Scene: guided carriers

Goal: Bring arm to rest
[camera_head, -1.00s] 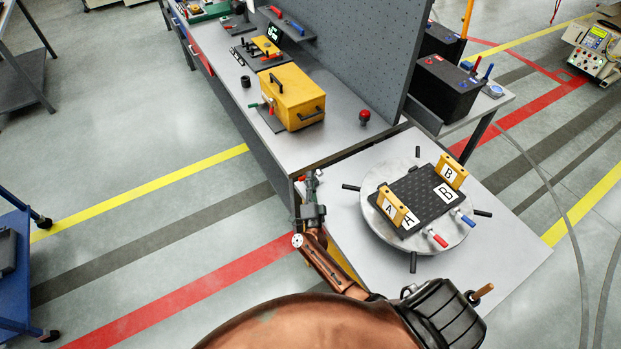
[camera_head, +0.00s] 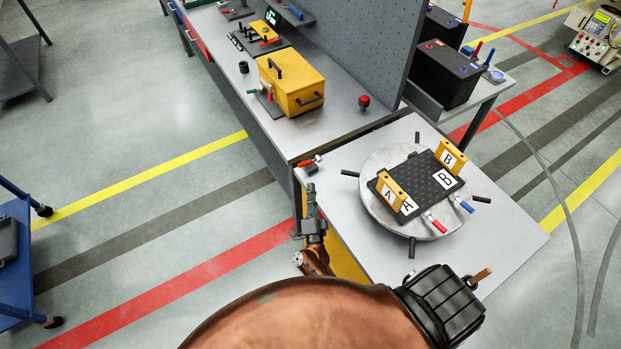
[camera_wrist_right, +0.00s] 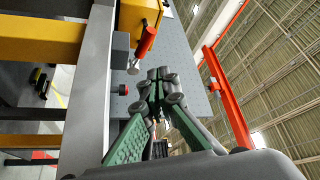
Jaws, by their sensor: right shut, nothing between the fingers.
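My right gripper (camera_head: 311,191) is beside the near corner of the workbench, just left of the turntable's grey stand. It points away from my body and is apart from the turntable. In the right wrist view my right gripper (camera_wrist_right: 160,76) has its green-sided fingers together at the tips, with nothing between them. A small red-handled tool (camera_head: 308,163) lies at the bench corner beyond the fingertips. A red handle (camera_wrist_right: 147,40) shows close past the fingers in the wrist view. My left gripper is not in view.
The round turntable (camera_head: 376,219) carries a black plate (camera_head: 425,178) with yellow blocks marked A and B. A yellow box (camera_head: 297,80) and a red knob (camera_head: 364,101) are on the workbench (camera_head: 335,125). A blue cart (camera_head: 15,270) stands left; floor between is clear.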

